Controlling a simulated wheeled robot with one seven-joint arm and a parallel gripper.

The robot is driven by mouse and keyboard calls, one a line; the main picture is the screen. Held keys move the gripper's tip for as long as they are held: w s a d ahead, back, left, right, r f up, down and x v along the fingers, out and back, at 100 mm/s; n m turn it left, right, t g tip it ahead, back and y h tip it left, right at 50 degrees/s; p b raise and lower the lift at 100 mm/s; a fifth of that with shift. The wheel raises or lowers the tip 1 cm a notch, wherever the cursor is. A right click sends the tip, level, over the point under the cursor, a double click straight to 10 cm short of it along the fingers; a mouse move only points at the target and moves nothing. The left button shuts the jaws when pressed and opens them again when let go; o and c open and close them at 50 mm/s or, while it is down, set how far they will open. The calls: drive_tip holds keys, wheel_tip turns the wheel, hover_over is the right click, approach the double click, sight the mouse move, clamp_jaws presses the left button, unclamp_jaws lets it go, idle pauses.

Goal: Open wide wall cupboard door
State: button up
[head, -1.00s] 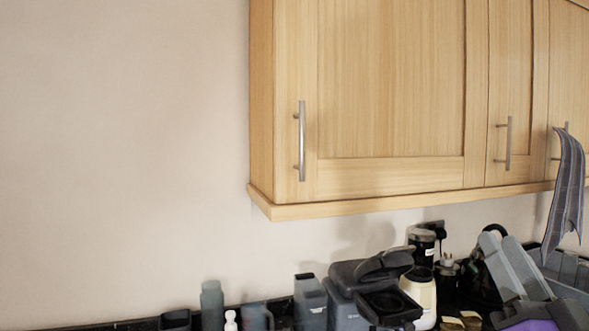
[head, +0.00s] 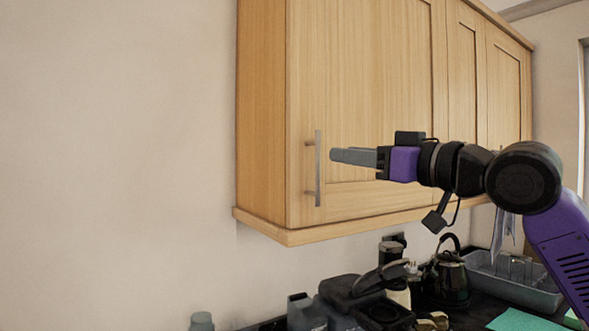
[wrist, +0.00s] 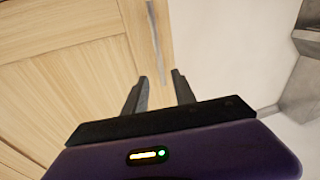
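The wide wall cupboard door (head: 375,80) is the leftmost pale wood door and is shut. Its vertical silver bar handle (head: 317,168) is near the door's lower left corner. My gripper (head: 333,156) is in front of the door, its fingers pointing left, their tips just right of the handle in the head view. In the wrist view the two grey fingers (wrist: 160,76) are spread apart with nothing held between them. The handle (wrist: 153,28) shows ahead of and roughly in line with the gap. Whether a finger touches it cannot be told.
Narrower cupboard doors (head: 467,80) continue to the right, partly behind my arm. Below is a dark worktop with a black coffee machine (head: 365,290), a kettle (head: 447,275) and a grey dish rack (head: 515,280). The wall (head: 120,150) left of the cupboard is bare.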

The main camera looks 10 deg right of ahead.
sight(318, 192)
drive_tip(key=shift+m+g+h, duration=0.3)
drive_tip(key=shift+g, duration=0.2)
drive_tip(key=w+a+f, duration=0.1)
drive_tip(key=w, duration=0.1)
drive_tip(key=w+a+f+p, duration=0.1)
drive_tip(key=w, duration=0.1)
drive_tip(key=w+a+p, duration=0.1)
drive_tip(key=w+a, duration=0.1)
drive_tip(key=w, duration=0.1)
drive_tip(key=shift+f, duration=0.4)
clamp_jaws()
idle(0.8)
